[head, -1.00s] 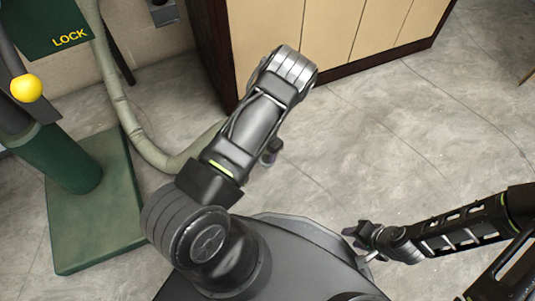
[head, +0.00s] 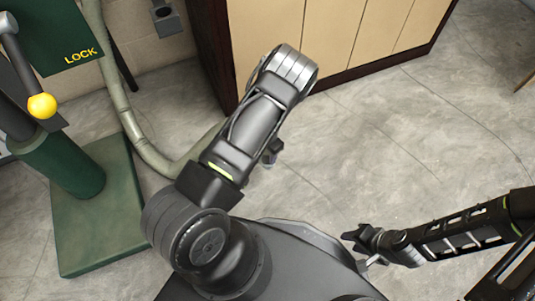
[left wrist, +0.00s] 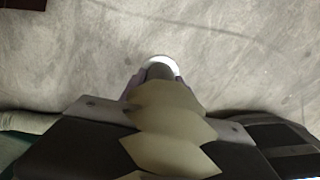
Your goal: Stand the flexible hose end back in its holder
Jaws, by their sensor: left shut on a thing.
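The flexible hose (head: 125,112) is pale grey-green; it hangs from the upper left, curves near the floor and passes behind my left arm in the head view. The hose end has a white rim (left wrist: 160,62) and points away from the wrist camera over bare floor. In the head view my left gripper (head: 270,152) is mostly hidden by its arm. My right gripper (head: 361,247) looks open and empty, low over the floor. A dark wall bracket (head: 166,20), possibly the holder, is at the top.
A green machine with a yellow knob (head: 42,106) and a "LOCK" panel (head: 45,35) stands on a green base plate (head: 110,220) at left. A beige cabinet (head: 345,35) with a dark plinth is behind my left arm. The floor (head: 420,130) at right is clear.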

